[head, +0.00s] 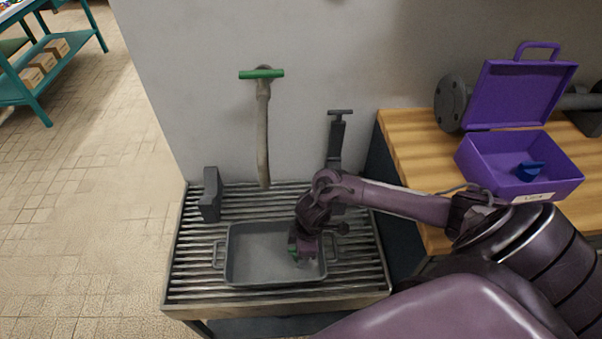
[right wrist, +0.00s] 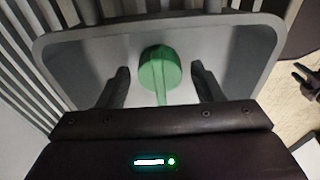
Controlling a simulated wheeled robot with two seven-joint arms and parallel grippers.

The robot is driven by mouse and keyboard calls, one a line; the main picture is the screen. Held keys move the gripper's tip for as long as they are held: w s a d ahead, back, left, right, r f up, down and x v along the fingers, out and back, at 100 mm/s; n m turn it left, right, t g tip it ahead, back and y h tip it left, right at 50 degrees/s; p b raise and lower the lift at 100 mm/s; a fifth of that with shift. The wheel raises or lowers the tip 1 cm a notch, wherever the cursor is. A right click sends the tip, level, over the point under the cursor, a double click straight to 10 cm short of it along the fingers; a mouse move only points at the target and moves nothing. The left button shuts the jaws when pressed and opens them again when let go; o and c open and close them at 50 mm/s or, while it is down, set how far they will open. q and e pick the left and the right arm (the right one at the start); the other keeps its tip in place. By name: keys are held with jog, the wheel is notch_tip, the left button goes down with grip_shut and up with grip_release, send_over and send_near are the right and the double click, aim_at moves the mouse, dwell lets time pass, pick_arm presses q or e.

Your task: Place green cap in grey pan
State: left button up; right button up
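The grey pan (head: 250,262) sits on the slatted metal rack, with a handle on its left side. The green cap (right wrist: 160,70) shows in the right wrist view inside the pan (right wrist: 95,55), with a narrow green part pointing toward my gripper. In the head view a small bit of the green cap (head: 292,249) shows at my right gripper (head: 303,252), which is low over the right part of the pan. My right gripper (right wrist: 160,85) is open. Its two fingers are on either side of the cap, with gaps to it. My left gripper is not in view.
A slatted rack (head: 195,270) holds the pan and a dark grey block (head: 210,195). A pipe with a green handle (head: 262,74) rises behind. On the wooden table (head: 408,135) at right stands an open purple box (head: 475,165) with a blue object (head: 530,171) inside.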

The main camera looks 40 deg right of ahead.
jog(key=shift+r, duration=0.1)
jog(key=shift+r, duration=0.3)
notch_tip(320, 180, up, 11)
jog(key=s+d+p, duration=0.1)
jog(key=p, duration=0.1)
jog(key=shift+d+r, duration=0.2)
jog(key=shift+d, duration=0.05)
